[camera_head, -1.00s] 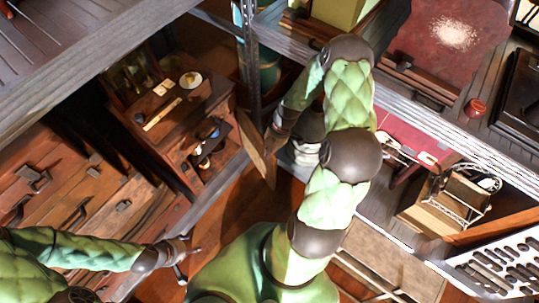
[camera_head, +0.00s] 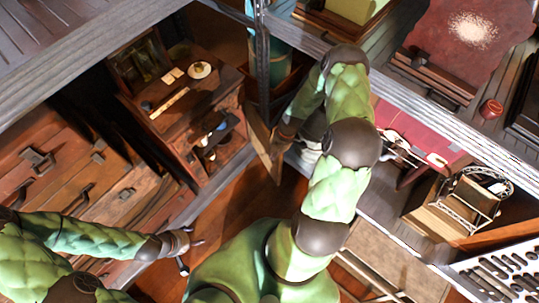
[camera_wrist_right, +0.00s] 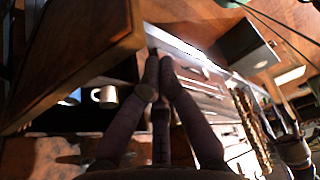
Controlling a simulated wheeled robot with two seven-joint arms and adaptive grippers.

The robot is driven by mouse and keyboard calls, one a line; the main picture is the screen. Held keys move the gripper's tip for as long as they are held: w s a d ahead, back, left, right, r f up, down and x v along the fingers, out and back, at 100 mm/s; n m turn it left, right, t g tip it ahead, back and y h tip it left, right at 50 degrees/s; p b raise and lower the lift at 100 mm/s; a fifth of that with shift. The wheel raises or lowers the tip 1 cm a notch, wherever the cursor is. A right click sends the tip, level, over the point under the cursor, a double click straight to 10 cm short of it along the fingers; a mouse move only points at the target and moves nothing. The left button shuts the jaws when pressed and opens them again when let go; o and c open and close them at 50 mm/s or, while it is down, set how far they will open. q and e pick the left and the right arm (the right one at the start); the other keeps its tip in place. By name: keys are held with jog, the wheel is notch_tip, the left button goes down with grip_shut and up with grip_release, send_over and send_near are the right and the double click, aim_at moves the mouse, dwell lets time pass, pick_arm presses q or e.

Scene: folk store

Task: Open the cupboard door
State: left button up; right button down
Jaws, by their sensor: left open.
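The dark wooden cupboard (camera_head: 187,112) stands at upper left of centre in the head view. Its door (camera_head: 262,148) is swung outward at the right side, leaving shelves with small crockery exposed. In the right wrist view the door (camera_wrist_right: 75,62) fills the upper left, with a white mug (camera_wrist_right: 106,96) below its edge. My right gripper (camera_wrist_right: 158,57) has its fingertips together, just right of the door panel; I cannot tell whether it touches. In the head view the right hand is largely hidden beside the door. My left gripper (camera_head: 190,254) is open and empty, low and away from the cupboard.
A wooden drawer chest (camera_head: 85,190) stands left of the cupboard. A grey metal post (camera_head: 261,50) rises behind the door. A shelf rack with a wooden box (camera_head: 440,210) is at the right, close to my right arm. Brown floor (camera_head: 225,205) shows between.

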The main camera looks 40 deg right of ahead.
jog(key=shift+d, duration=0.55)
jog(key=shift+s, duration=0.1)
